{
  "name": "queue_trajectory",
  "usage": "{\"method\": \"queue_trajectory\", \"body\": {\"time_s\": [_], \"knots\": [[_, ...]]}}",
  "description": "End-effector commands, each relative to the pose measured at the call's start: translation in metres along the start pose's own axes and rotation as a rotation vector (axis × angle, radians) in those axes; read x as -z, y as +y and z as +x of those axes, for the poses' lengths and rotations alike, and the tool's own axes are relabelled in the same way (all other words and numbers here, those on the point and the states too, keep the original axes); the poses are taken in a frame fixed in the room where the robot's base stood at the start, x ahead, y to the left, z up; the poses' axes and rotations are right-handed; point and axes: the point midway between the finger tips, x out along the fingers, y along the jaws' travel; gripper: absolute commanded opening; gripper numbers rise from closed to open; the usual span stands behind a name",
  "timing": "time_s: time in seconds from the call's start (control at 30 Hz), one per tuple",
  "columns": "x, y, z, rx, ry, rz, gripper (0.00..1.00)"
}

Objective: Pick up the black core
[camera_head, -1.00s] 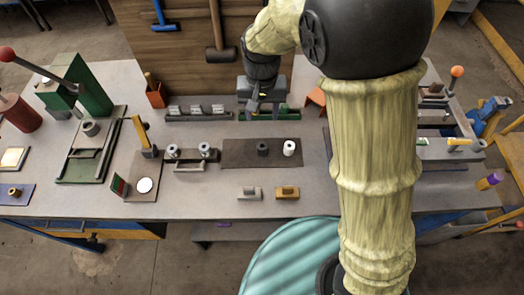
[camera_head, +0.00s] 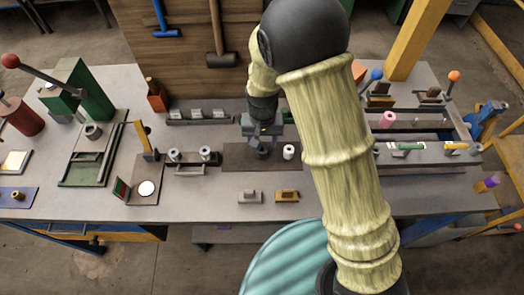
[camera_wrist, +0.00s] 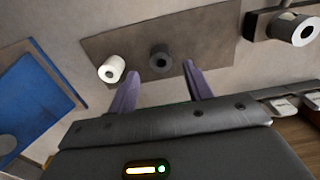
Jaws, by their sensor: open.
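The black core (camera_head: 263,153) is a short dark cylinder standing on the dark brown mat (camera_head: 236,156). In the wrist view the black core (camera_wrist: 160,60) shows its round hole and lies between and just beyond the fingertips. A white core (camera_head: 289,151) stands to its right on the same mat in the head view. The white core (camera_wrist: 111,70) lies left of the left finger in the wrist view. My gripper (camera_head: 263,143) is over the mat close to the black core and partly covers it. The two purple fingers of my gripper (camera_wrist: 160,69) are apart, with nothing held.
A holder with two grey cores (camera_head: 190,157) stands left of the mat. A grey block (camera_head: 250,197) and an orange block (camera_head: 287,195) lie in front. A grey rack (camera_head: 197,116) stands behind. The table between mat and front blocks is clear.

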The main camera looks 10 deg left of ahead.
Motion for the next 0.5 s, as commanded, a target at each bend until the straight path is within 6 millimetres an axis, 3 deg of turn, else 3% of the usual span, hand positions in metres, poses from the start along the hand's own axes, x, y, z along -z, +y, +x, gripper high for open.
{"method": "queue_trajectory", "body": {"time_s": [0.5], "knots": [[0.0004, 0.0001, 0.0118, -0.001, -0.001, -0.001, 0.50]]}}
